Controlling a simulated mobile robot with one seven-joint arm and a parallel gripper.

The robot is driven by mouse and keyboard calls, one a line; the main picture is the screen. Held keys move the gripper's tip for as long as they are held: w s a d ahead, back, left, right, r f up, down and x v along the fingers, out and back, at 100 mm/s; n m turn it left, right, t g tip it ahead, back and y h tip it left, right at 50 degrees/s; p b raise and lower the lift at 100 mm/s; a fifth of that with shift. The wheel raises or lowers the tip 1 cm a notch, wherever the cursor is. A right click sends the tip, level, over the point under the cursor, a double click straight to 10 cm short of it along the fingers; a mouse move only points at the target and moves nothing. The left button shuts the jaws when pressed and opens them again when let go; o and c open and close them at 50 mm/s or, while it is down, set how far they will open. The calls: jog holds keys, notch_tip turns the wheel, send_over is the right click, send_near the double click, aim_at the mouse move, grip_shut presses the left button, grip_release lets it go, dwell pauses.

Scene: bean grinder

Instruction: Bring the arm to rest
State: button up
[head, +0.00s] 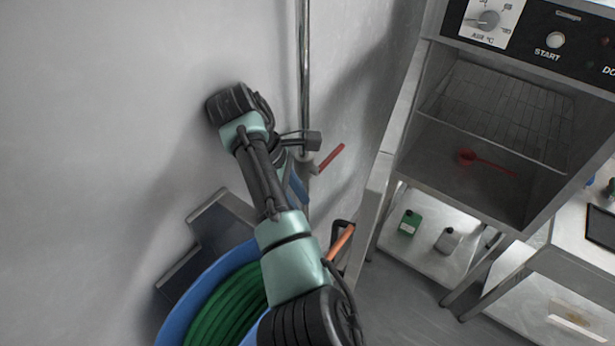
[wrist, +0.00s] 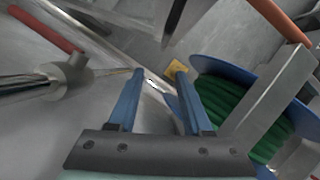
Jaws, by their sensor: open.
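My gripper (wrist: 160,74) is open in the wrist view, with two blue fingers apart and nothing between them. In the head view its blue fingers (head: 297,187) show only partly behind my arm, pointing down beside a vertical metal pipe (head: 304,60). My arm reaches up from the bottom of the head view toward the grey wall and bends near its top. It hides part of the gripper and part of the hose reel.
A valve with a red handle (head: 332,157) is on the pipe, close to my gripper. A blue reel (head: 190,310) with green hose (head: 232,312) stands below. At right are a steel oven (head: 425,150) and a shelf with a green container (head: 409,222).

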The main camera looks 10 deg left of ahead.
jog(key=w+a+r+m+t+y, duration=0.5)
jog(key=r+m+t, duration=0.1)
jog(key=d+r+m+t+y, duration=0.2)
jog(key=d+r+m+t, duration=0.5)
jog(key=r, duration=0.5)
jog(key=s+d+r+m+t+h, duration=0.4)
jog(key=d+r+m, duration=0.3)
jog(key=d+r, duration=0.35)
jog(key=s+r+t+b, duration=0.2)
jog(key=s+r+t, duration=0.3)
jog(key=s+r, duration=0.2)
jog(key=s+a+r+t+y+b, duration=0.1)
jog(key=s+r+t+b, duration=0.2)
jog(key=r, duration=0.9)
jog(key=s+t, duration=0.1)
jog(key=s, duration=0.2)
jog(key=shift+s+n+t, duration=0.3)
jog(key=shift+s+t, duration=0.1)
